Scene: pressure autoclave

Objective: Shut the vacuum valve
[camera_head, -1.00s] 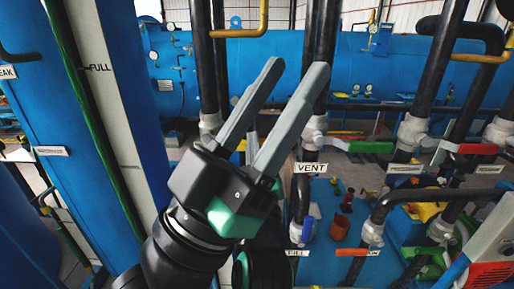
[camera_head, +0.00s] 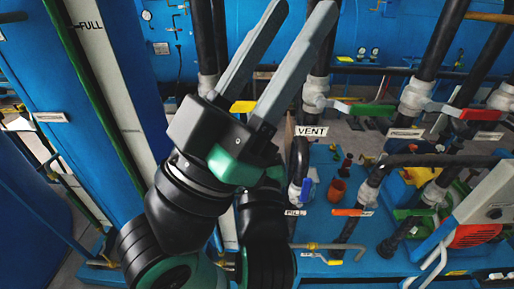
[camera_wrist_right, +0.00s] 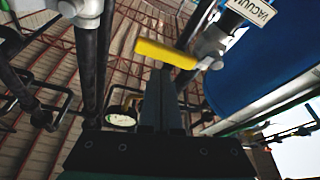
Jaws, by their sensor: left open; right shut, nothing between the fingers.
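The vacuum valve's yellow lever (camera_wrist_right: 165,53) is in the right wrist view, joined to a pale valve body (camera_wrist_right: 212,45) beside the VACUUM label (camera_wrist_right: 251,10). My right gripper (camera_wrist_right: 160,72) is shut and empty, its fingertips just below the lever; I cannot tell whether they touch it. In the head view a yellow lever (camera_head: 242,106) shows behind my left gripper (camera_head: 303,12), which partly covers that valve. My left gripper is open and empty, fingers pointing up. My right gripper's fingers cannot be made out in the head view.
In the head view, green (camera_head: 372,109) and red (camera_head: 481,114) levers sit on pipes to the right. A VENT label (camera_head: 311,131), a blue lever (camera_head: 307,190) and an orange lever (camera_head: 352,212) are lower. A gauge (camera_wrist_right: 120,117) and dark pipes crowd the wrist view.

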